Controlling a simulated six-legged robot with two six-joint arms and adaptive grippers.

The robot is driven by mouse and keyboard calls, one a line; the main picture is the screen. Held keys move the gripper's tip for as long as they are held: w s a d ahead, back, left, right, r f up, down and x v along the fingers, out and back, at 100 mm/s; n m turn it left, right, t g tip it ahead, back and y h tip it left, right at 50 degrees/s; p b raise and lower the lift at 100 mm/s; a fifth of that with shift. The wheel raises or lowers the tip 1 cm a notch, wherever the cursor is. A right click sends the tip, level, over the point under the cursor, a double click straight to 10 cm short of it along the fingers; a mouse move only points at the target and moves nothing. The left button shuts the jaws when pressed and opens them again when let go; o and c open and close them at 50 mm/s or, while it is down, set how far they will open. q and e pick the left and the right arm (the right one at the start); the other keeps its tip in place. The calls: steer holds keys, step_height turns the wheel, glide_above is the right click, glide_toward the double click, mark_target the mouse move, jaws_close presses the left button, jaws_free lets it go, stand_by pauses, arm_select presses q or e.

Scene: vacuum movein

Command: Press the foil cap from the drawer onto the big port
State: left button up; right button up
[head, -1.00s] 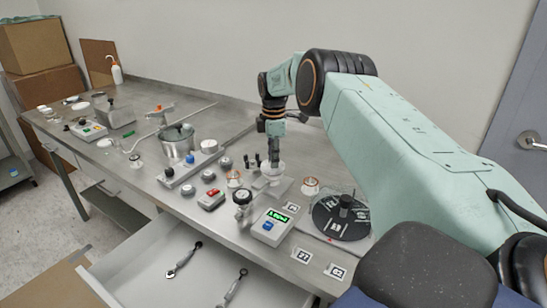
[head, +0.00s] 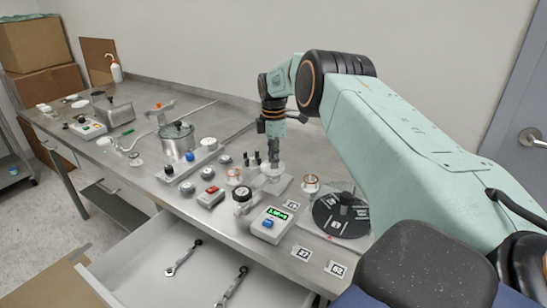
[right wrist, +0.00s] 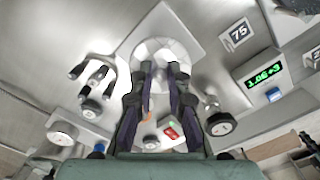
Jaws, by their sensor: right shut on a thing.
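My right gripper (head: 273,160) points straight down over the big port (head: 272,177), a pale round fitting on a square metal plate. In the right wrist view my gripper's fingertips (right wrist: 162,72) close on a pale silvery round piece, the foil cap (right wrist: 158,48), at the port. The cap looks level and on or just above the port; I cannot tell whether it is fully seated. The fingers hide part of its near side. The drawer (head: 130,280) stands open below the bench front. My left gripper is not in view.
A gauge (head: 238,194), a scale with green digits (head: 269,224) and a black rotary disc (head: 341,214) stand close around the port. Copper-ringed fittings (head: 310,183), black pegs (head: 253,158) and a steel pot (head: 177,140) are nearby. Two wrenches (head: 183,258) lie in the drawer.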

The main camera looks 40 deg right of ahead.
steer(key=shift+r, duration=0.1)
steer(key=o, duration=0.9)
steer(key=shift+c, duration=0.2)
step_height(320, 180, up, 12)
steer(key=shift+s, duration=0.1)
stand_by(0.8)
